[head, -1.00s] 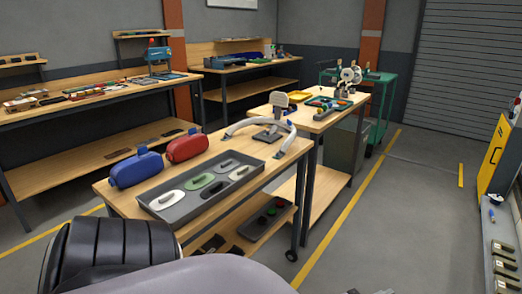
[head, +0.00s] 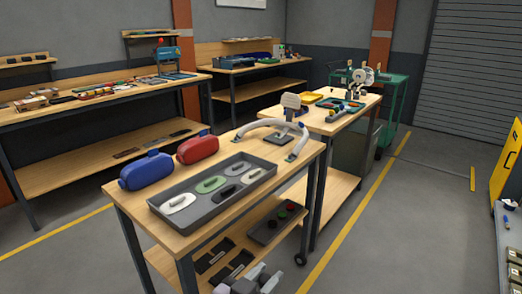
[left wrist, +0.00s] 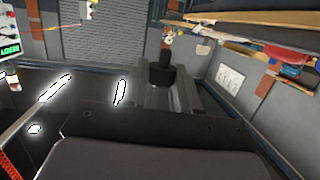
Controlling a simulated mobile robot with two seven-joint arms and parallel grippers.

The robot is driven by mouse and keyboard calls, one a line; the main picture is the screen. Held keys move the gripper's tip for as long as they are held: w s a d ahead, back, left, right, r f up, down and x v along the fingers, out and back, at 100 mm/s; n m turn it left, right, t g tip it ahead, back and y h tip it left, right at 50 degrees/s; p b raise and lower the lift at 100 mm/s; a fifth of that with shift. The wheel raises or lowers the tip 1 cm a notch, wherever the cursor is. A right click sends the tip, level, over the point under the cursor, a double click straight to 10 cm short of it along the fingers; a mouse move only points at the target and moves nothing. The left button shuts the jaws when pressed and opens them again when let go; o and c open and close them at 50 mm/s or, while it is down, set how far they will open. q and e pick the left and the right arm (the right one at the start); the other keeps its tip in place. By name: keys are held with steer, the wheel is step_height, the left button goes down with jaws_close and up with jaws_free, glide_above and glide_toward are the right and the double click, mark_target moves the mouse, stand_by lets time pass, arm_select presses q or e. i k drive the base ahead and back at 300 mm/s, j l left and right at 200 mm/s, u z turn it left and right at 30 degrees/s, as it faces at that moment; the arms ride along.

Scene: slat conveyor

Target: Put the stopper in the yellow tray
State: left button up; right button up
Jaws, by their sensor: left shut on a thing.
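A dark stopper (left wrist: 162,73) with a rounded top stands between the fingers of my left gripper (left wrist: 162,95) in the left wrist view. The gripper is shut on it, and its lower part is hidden. In the head view my left gripper (head: 250,281) shows at the bottom edge, low in front of the near table, partly cut off. My right gripper is in neither view.
The near table (head: 190,242) holds a grey tray (head: 205,212) of oval pieces, a blue case (head: 147,171), a red case (head: 198,148) and a curved white piece on a stand.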

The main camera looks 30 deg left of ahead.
mark_target(307, 98)
steer(key=u, duration=1.1)
steer(key=i+j+u, duration=0.15)
steer(key=j+u, duration=0.15)
steer(key=j, duration=0.2)
steer(key=i+j+u, duration=0.3)
steer(key=j, duration=0.2)
steer(key=i+j+u, duration=0.3)
steer(key=j, duration=0.15)
steer(key=i+j+u, duration=0.7)
steer(key=i, duration=1.35)
steer(key=i+z, duration=0.3)
steer(key=i, duration=0.15)
steer(key=i+z, duration=0.75)
steer(key=i+j+z, duration=0.1)
steer(key=i+z, duration=0.3)
